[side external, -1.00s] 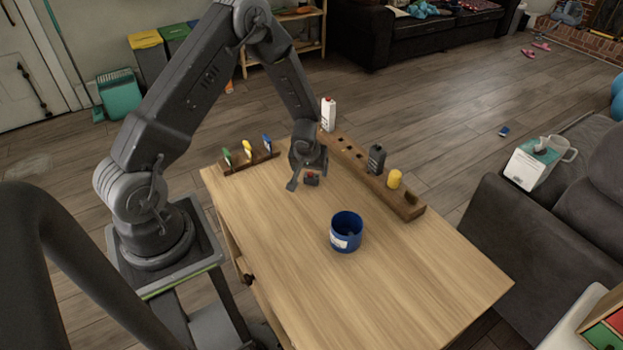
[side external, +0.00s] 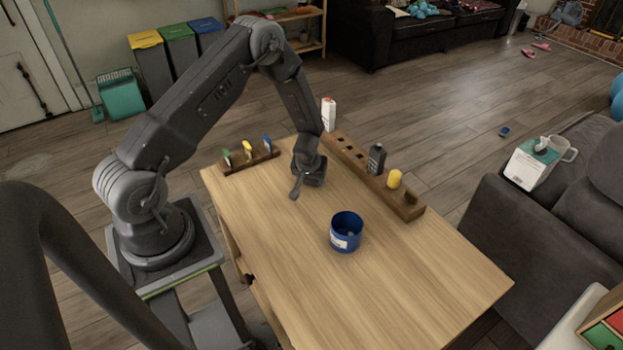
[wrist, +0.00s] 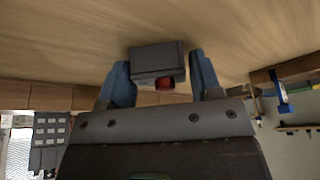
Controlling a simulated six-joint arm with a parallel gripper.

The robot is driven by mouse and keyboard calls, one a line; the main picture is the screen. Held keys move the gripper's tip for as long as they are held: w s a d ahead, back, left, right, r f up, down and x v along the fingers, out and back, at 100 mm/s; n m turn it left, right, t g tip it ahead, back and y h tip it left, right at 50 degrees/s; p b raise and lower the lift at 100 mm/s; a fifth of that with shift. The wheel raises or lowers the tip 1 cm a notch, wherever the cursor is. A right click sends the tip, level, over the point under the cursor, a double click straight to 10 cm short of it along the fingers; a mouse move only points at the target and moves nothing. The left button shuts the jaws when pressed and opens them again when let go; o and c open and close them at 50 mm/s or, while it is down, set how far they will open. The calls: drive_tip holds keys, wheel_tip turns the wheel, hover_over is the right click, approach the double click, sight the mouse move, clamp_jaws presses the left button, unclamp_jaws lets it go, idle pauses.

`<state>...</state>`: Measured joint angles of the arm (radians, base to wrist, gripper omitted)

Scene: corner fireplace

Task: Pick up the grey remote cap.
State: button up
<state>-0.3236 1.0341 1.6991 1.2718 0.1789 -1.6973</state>
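The grey remote cap (wrist: 155,60) is a dark grey block with a red part on its underside in the wrist view. It is against the wooden tabletop, between the two blue fingers of my gripper (wrist: 162,70). The fingers flank it closely, with a thin gap visible by the right finger; contact on the left is unclear.
The long rack (side external: 352,153) also holds a white item (side external: 328,114) and a yellow item (side external: 394,180). A small rack (side external: 250,163) with coloured pieces is to the left. A blue cup (side external: 346,232) stands in front. The table front (side external: 400,300) is clear.

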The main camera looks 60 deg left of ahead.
drive_tip(key=c, duration=0.5)
drive_tip(key=shift+c, duration=0.2)
drive_tip(key=shift+r, duration=0.5)
wheel_tip(320, 180, up, 4)
drive_tip(key=shift+f, duration=0.25)
drive_tip(key=s+a+r, duration=0.6)
drive_tip(key=s+a, duration=0.1)
drive_tip(key=s, duration=0.2)
drive_tip(key=w+d+r+m+h, duration=0.1)
drive_tip(key=w+d+r+m, duration=0.2)
drive_tip(key=w+d, duration=0.2)
drive_tip(key=w+d+r+m+h, duration=0.1)
drive_tip(key=w+d+r+m, duration=0.2)
drive_tip(key=w, duration=0.9)
drive_tip(key=w+d+r+m+t+h, duration=0.1)
drive_tip(key=w+d+r+m, duration=0.2)
drive_tip(key=w+d, duration=0.5)
drive_tip(key=shift+w+r, duration=0.5)
drive_tip(key=shift+r, duration=0.4)
